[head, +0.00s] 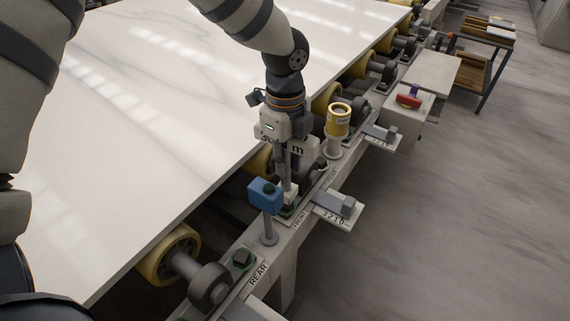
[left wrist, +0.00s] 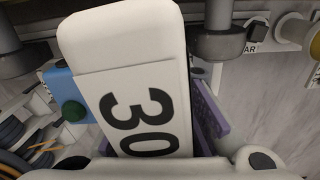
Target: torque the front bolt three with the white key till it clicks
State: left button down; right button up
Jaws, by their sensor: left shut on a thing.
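My left gripper (head: 282,143) is shut on the white key (head: 297,147), over the rail beside the slab. The key's dark marking shows on both sides of the gripper. In the left wrist view the white key (left wrist: 140,60) fills the middle, and "30" is readable. A grey shaft (head: 287,178) runs down from it to the rail near the label FRONT. The front bolt below is hidden, so I cannot tell whether the key sits on it. A dark bolt (head: 242,258) with a green ring sits by the label REAR. My right gripper is not in view.
A blue box (head: 262,195) with a green button stands on a post close to the gripper. A yellow cylinder (head: 339,120) stands on the rail behind. The white slab (head: 150,110) lies on yellow rollers (head: 170,254). The floor (head: 460,220) at right is clear.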

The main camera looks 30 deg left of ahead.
pick_arm(q)
jog(key=shift+r, duration=2.5)
